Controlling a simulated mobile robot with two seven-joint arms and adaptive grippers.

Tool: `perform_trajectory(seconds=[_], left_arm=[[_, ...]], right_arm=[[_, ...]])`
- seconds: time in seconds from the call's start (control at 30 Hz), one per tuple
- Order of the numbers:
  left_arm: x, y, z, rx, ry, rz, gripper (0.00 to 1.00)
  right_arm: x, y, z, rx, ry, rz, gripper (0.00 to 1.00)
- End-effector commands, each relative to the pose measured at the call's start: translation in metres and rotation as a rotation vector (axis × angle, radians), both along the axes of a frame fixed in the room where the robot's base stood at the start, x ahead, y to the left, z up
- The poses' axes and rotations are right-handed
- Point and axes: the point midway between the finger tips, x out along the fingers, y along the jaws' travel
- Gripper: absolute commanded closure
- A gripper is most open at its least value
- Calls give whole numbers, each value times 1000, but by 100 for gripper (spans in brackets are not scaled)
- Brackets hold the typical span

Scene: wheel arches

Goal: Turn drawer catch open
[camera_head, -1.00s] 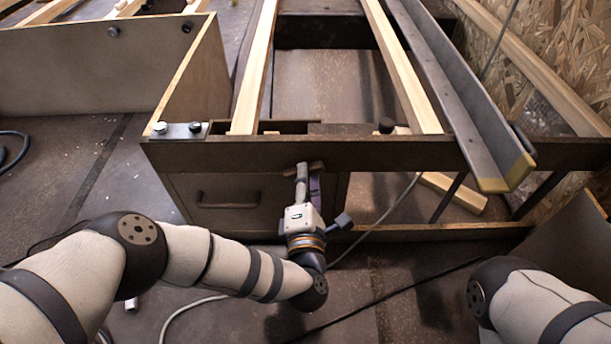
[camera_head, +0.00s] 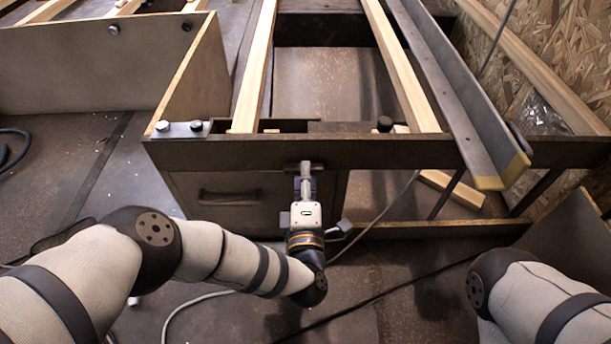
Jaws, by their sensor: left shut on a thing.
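The drawer (camera_head: 242,183) is a dark wooden front with a horizontal bar handle (camera_head: 228,198), under the front rail of a frame. It looks closed. The drawer catch (camera_head: 291,167) is a small brown piece at the drawer's upper right, just below the rail, and mostly hidden by my gripper. My left gripper (camera_head: 305,172) comes up from below, right of the handle, and is shut on the catch. The catch's exact angle is hard to see. My right gripper is out of view; only part of my right arm shows at the lower right.
The front rail (camera_head: 400,153) runs across above the drawer. A metal angle bar (camera_head: 460,95) with a yellow end juts out at the right. Wooden slats (camera_head: 400,70) lie behind the rail. Cables lie on the floor (camera_head: 400,290), which is otherwise open in front.

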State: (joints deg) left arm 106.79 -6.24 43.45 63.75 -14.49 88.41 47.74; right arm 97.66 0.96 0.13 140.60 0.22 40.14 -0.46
Motion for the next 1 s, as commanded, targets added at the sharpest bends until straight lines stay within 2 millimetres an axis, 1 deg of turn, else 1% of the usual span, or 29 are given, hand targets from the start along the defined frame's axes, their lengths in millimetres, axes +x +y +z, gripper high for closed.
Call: perform_trajectory(seconds=[0.2,0.23,0.3,0.57,0.67,0.77,0.9,1.0], left_arm=[[-1,2,-2,4,3,4,100],[-1,2,-2,4,3,4,76],[-1,2,-2,3,3,3,60],[0,1,-1,1,1,1,60],[-7,0,-1,0,3,0,60],[-28,1,-2,0,6,-1,60],[-68,0,-2,1,7,-1,60],[-92,0,-2,0,6,-1,60]], right_arm=[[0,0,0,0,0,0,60],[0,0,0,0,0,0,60],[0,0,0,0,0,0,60],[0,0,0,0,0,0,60],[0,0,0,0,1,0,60],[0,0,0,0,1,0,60],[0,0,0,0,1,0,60],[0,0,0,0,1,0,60]])
